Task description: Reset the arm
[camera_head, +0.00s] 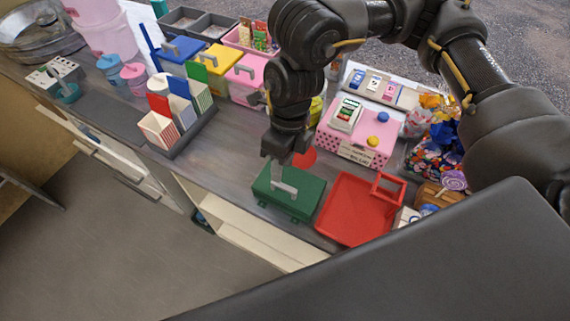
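My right arm comes in from the right, loops over the top and points down. Its gripper (286,157) is just above a green box (304,205) with a light grey handle (285,188), at the front of the counter. The gripper's fingertips overlap the handle's upper end in this view. I cannot tell whether they touch it, or whether the fingers are open or shut. My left gripper is not in view.
A red tray (350,222) lies right of the green box. A pink dotted box (335,152) stands behind, beside sweets (437,160). A rack with striped bags (160,130) is left. Counter (232,150) between is bare.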

